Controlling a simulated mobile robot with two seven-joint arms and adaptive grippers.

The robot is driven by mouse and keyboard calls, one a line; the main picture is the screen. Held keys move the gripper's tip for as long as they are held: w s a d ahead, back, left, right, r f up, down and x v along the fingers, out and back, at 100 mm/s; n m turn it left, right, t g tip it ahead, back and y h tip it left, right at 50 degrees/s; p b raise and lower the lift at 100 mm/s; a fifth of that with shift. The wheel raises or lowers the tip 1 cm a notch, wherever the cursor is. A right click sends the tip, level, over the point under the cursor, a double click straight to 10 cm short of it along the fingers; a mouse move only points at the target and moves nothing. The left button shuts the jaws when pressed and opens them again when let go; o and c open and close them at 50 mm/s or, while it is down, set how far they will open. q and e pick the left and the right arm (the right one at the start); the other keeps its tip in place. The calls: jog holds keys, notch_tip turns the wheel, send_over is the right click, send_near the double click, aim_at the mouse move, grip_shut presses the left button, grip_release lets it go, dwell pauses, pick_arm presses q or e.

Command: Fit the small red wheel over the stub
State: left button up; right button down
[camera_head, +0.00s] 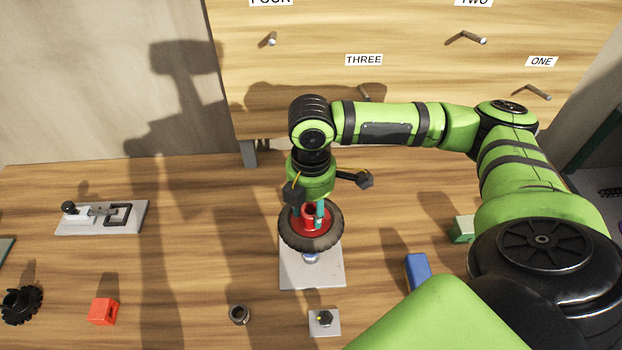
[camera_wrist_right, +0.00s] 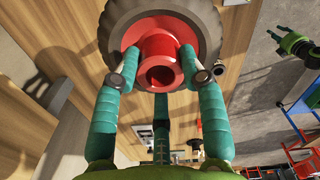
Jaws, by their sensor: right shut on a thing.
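The wheel has a black tyre (camera_head: 296,238) and a red hub (camera_head: 311,224). In the wrist view its red hub (camera_wrist_right: 160,50) shows a round hollow collar facing the camera. My right gripper (camera_head: 309,212) is shut on the wheel, with teal fingers around the red hub. Below the wheel in the head view, a short metallic stub (camera_head: 311,259) shows on a grey plate (camera_head: 311,276). The tyre covers part of the stub and plate; I cannot tell whether wheel and stub touch. My left gripper (camera_wrist_right: 288,40) shows far off in the wrist view, fingers spread, apparently empty.
A blue block (camera_head: 417,272) and a green block (camera_head: 462,229) lie right of the plate. A toggle clamp (camera_head: 100,216), red block (camera_head: 103,311) and black gear (camera_head: 20,305) lie left.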

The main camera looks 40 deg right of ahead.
aim_at(311, 233)
jog(key=shift+f+b, duration=1.85)
jog(key=shift+f, duration=3.15)
jog(key=c, duration=0.6)
grip_release()
jog(key=shift+c, duration=0.2)
jog(key=shift+s, duration=0.1)
notch_tip(311, 233, up, 12)
